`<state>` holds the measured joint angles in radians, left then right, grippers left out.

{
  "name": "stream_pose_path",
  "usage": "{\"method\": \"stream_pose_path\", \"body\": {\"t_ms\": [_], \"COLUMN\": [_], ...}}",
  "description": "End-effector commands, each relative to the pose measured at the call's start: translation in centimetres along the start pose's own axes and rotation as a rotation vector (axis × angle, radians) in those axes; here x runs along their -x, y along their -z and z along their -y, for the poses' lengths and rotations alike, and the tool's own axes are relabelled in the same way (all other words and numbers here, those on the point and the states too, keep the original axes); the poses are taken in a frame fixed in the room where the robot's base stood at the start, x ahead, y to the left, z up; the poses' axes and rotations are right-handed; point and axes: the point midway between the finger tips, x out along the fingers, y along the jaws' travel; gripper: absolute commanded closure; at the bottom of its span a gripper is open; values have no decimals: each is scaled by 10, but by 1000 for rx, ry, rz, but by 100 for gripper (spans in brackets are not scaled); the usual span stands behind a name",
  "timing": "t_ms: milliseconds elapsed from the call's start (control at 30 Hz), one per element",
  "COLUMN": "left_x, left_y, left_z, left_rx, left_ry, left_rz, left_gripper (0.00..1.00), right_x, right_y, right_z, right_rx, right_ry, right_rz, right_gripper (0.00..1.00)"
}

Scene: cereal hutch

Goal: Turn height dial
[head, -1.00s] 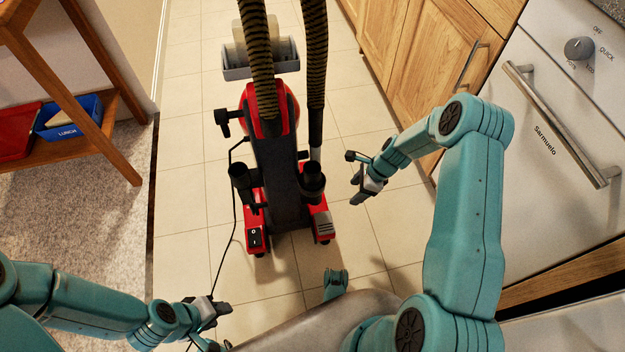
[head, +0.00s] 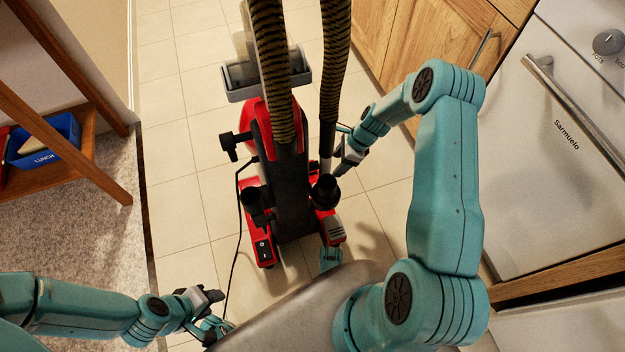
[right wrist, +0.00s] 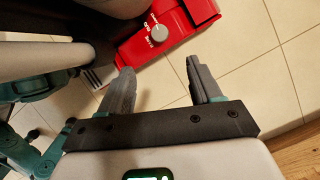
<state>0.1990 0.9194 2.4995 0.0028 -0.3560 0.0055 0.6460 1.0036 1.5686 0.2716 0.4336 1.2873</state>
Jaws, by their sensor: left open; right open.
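The red and black vacuum cleaner (head: 264,140) stands upright on the tile floor. In the right wrist view, a round grey dial (right wrist: 160,32) sits on the vacuum's red base (right wrist: 183,22), with small white lettering beside it. The dial is hidden in the head view. My right gripper (head: 345,155) is at the vacuum's right side, close to the pipe. In the right wrist view my right gripper (right wrist: 158,72) is open and empty, its fingers pointing toward the dial but apart from it. My left gripper (head: 216,308) is open and empty at the lower left, away from the vacuum.
Two striped hoses (head: 335,60) rise from the vacuum. A black cord (head: 238,230) runs along its left. A wooden shelf (head: 95,170) with a blue lunch box stands on carpet at the left.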

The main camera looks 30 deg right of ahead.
Motion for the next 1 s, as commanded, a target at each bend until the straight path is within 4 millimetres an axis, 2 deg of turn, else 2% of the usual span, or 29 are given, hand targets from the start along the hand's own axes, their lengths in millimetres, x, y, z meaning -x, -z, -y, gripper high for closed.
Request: {"method": "stream_pose_path", "body": {"t_ms": [167,267,500,700,833,1000], "left_x": [-8,-16,-43,-61,-68,-70], "left_y": [1,3,23,39,46,50], "left_z": [3,8,16,22,24,25], "left_rx": [3,7,-9,-20,-25,-28], "left_ry": [0,1,-2,-3,-4,-5], "left_rz": [-3,-9,-76,-128,-152,-165], "left_gripper": [57,57,57,57,57,57], "right_x": [-15,-36,-96,-137,-154,-162], "right_y": [5,7,8,6,4,2], "right_z": [-4,-6,-8,-7,-6,-5], "right_rx": [-1,-2,0,0,0,-1], "right_ry": [-2,-3,-3,-1,-1,1], "right_rz": [0,0,0,0,0,0], "right_gripper": [36,36,36,36,36,36]}}
